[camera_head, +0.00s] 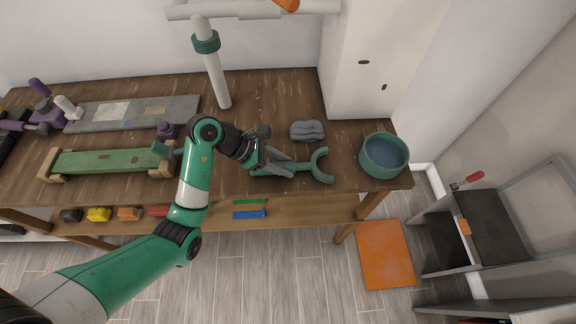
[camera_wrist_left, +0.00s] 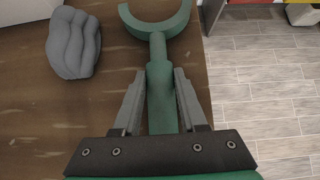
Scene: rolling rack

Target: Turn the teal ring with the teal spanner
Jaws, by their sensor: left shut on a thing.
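The teal spanner (camera_head: 317,166) has an open hook-shaped head and a straight handle. My left gripper (camera_head: 290,169) is shut on its handle, and the head points right, over the front part of the workbench. In the left wrist view the spanner (camera_wrist_left: 158,78) runs straight out between both fingers (camera_wrist_left: 158,105), its hook at the top. I cannot tell whether it touches the bench. The teal ring (camera_head: 206,42) sits around an upright white pipe at the back of the bench, up and left of the gripper. My right gripper is not in view.
A grey lumpy block (camera_head: 307,131) lies just behind the spanner. A teal bowl (camera_head: 383,156) stands at the bench's right end. A white cabinet (camera_head: 362,60) stands at the back right. A green board (camera_head: 110,161) and a grey slab (camera_head: 135,112) are on the left.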

